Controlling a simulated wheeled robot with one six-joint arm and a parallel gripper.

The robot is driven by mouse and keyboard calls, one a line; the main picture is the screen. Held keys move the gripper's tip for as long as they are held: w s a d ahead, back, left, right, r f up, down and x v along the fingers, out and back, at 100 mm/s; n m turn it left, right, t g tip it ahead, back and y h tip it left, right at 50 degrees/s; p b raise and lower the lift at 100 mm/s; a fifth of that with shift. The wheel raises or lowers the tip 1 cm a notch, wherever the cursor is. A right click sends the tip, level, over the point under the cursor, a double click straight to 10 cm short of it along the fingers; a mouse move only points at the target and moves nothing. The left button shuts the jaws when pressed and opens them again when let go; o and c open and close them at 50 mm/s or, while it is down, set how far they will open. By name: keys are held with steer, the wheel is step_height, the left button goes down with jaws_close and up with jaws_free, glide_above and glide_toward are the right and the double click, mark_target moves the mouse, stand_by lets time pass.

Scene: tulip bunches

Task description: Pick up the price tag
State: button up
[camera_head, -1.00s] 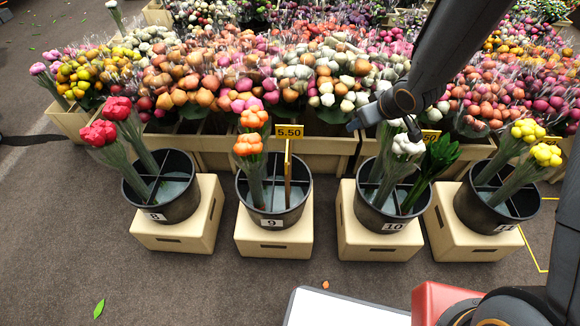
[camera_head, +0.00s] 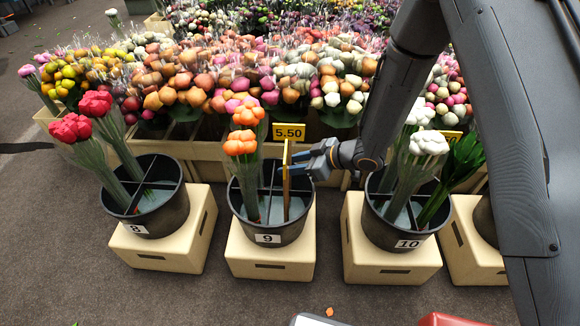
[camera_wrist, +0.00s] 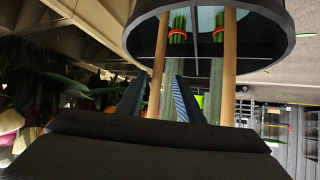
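A yellow price tag marked 5.50 (camera_head: 289,132) faces the head camera behind bucket 9 (camera_head: 268,239). A thin upright wooden piece (camera_head: 286,190) stands in that bucket, edge-on to the head camera; I cannot tell whether it belongs to the tag. My gripper (camera_head: 290,166) is just right of the wooden piece's upper part, with its blue fingers spread apart. In the wrist view, two wooden posts run up into the bucket, a left post (camera_wrist: 158,70) and a right post (camera_wrist: 229,70). The left post shows between my fingers (camera_wrist: 160,100); contact cannot be told.
Orange flowers (camera_head: 242,142) stand beside the wooden piece in bucket 9. Cream stands (camera_head: 270,268) carry the buckets. Crates packed with flowers line the back.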

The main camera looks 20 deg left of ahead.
steer(key=b+x, duration=0.1)
steer(key=x, duration=0.4)
steer(key=shift+w+f+b, duration=0.2)
steer(key=shift+w+b, duration=0.05)
steer(key=shift+b, duration=0.1)
jaws_close()
